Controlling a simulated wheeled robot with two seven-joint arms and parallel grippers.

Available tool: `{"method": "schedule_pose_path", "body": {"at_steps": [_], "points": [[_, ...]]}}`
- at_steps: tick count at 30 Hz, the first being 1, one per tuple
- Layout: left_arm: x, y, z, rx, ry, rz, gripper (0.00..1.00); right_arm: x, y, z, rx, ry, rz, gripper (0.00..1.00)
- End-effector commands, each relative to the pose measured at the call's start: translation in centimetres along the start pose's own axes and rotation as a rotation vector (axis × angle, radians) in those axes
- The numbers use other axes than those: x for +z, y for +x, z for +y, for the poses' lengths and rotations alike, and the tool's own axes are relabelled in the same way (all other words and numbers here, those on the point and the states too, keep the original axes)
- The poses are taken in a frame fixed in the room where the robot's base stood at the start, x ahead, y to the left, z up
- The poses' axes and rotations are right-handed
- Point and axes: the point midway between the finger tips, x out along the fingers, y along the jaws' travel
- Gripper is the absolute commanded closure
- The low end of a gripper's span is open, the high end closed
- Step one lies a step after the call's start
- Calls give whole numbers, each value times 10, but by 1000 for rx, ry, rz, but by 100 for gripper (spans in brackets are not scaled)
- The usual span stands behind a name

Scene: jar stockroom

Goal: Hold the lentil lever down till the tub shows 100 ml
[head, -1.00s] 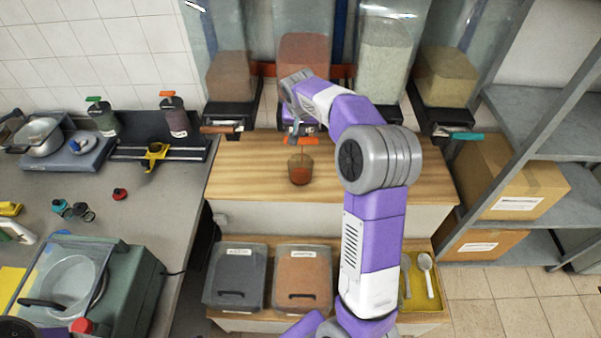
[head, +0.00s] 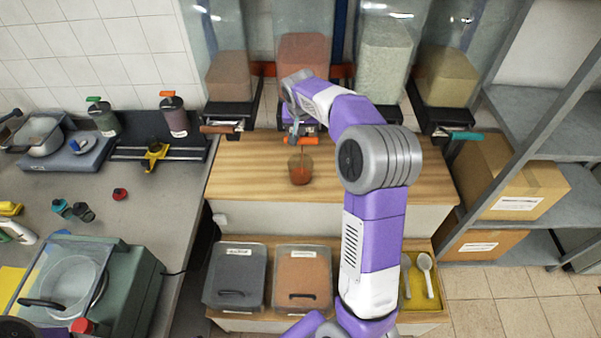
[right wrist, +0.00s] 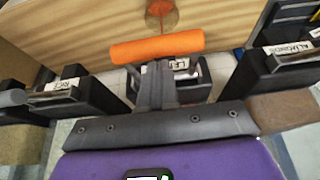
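The orange lentil lever (head: 300,141) sticks out from under the dispenser with red-orange lentils (head: 303,58). My right gripper (head: 297,128) is at this lever. In the right wrist view its fingers (right wrist: 156,82) are together, with their tips against the orange lever bar (right wrist: 157,47) and nothing seen between them. The clear tub (head: 300,168) stands on the wooden counter below the lever, with orange lentils in its lower part. It also shows in the right wrist view (right wrist: 162,14). Its marks are too small to read. My left gripper is out of view.
Dispensers with a brown lever (head: 219,129) and a teal lever (head: 466,135) stand either side. The wooden counter (head: 245,175) is otherwise clear. Two lidded bins (head: 303,279) and a yellow tray (head: 424,302) with scoops sit on the lower shelf. Cardboard boxes (head: 515,180) stand at right.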

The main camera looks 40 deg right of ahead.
Motion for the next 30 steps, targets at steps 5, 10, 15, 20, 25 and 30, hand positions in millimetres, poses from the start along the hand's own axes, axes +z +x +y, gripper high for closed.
{"method": "schedule_pose_path", "body": {"at_steps": [5,10,15,20,25,30], "points": [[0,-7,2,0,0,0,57,-2,-7,0,0,0,-2,100],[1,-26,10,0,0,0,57,-13,-31,0,0,0,-1,100],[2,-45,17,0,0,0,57,-23,-55,0,0,0,0,100],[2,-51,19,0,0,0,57,-26,-63,0,1,0,-1,100],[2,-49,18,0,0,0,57,-26,-61,0,0,0,-1,100],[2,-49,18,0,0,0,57,-26,-61,0,0,0,-1,100]]}}
